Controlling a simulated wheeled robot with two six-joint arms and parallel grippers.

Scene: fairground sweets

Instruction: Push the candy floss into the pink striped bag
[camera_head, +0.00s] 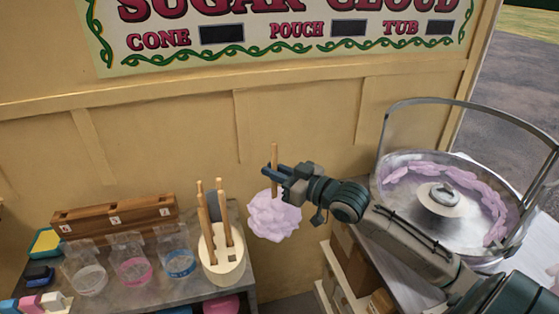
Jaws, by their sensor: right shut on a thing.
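The candy floss (273,216) is a pale lilac, fluffy ball on a thin wooden stick (274,153). My right gripper (274,173) is shut on the stick above the floss. The floss hangs below the jaws, stick upright, to the right of the counter's stick holder. The pink striped bag (131,267) is the middle one of three clear bags on the counter, with pink marking near its base. The floss is apart from the bag, well to its right. My left gripper is not in view.
A clear bag with pale marking (88,277) and one with blue marking (180,262) flank the pink one. A cream holder with wooden sticks (222,262) stands between the bags and the floss. A floss machine (400,172) is at the right.

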